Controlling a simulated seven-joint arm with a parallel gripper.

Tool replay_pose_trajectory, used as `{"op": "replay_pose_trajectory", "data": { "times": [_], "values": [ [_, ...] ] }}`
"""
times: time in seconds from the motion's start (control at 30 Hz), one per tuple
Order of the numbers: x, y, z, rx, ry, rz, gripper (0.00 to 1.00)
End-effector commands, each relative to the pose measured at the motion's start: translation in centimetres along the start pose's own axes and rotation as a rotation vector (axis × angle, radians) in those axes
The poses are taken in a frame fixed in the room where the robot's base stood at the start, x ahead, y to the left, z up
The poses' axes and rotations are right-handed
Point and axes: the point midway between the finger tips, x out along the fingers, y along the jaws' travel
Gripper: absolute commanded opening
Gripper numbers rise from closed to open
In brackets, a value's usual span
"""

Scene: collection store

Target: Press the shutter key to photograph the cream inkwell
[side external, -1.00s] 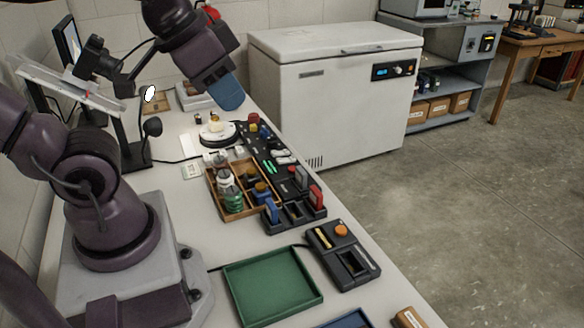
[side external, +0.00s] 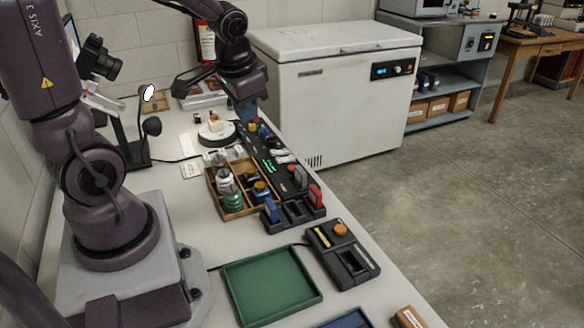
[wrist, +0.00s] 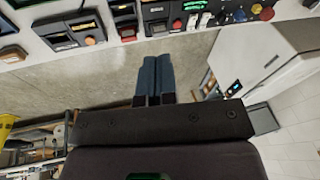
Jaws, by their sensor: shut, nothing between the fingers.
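A small cream object, seemingly the inkwell (side external: 214,118), sits on a round white-topped turntable (side external: 226,137) at the back of the bench. Beside it runs a long black control panel (side external: 262,150) with coloured knobs, green lit displays and pale keys. The pale keys (wrist: 205,20) and a red knob (wrist: 267,13) also show at the top of the wrist view. Which key is the shutter key I cannot tell. My gripper (side external: 246,118) is shut and empty, its blue fingers pointing down at the panel's far end. Its fingers (wrist: 153,60) lie together in the wrist view; contact is unclear.
A wooden tray (side external: 229,211) with several jars stands left of the panel. A green tray (side external: 270,286) and a black device with an orange button (side external: 340,229) are nearer. A camera (side external: 103,58) stands left of the turntable. A white chest freezer (side external: 335,110) stands beyond the bench.

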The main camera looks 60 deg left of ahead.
Motion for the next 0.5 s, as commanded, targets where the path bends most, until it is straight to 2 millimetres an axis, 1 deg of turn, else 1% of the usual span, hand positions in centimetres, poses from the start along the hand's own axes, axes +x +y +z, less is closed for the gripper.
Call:
{"op": "replay_pose_trajectory", "data": {
  "times": [0.03,0.1,0.17,0.2,0.27,0.3,0.37,0.4,0.5],
  "values": [
    [1.7,-1.1,-0.5,0.014,-0.011,-0.015,0.00],
    [3.8,-2.5,-1.4,0.049,-0.003,-0.034,0.00],
    [5.7,-3.7,-2.1,0.085,0.008,-0.046,0.00],
    [7.0,-4.4,-2.5,0.112,0.018,-0.051,0.00],
    [8.9,-5.3,-3.2,0.157,0.041,-0.055,0.00],
    [10.3,-5.9,-3.6,0.189,0.059,-0.055,0.00],
    [12.3,-6.7,-4.3,0.241,0.095,-0.051,0.00],
    [13.7,-7.0,-4.8,0.280,0.125,-0.046,0.00],
    [16.7,-7.4,-6.2,0.390,0.226,-0.027,0.00]
  ]
}}
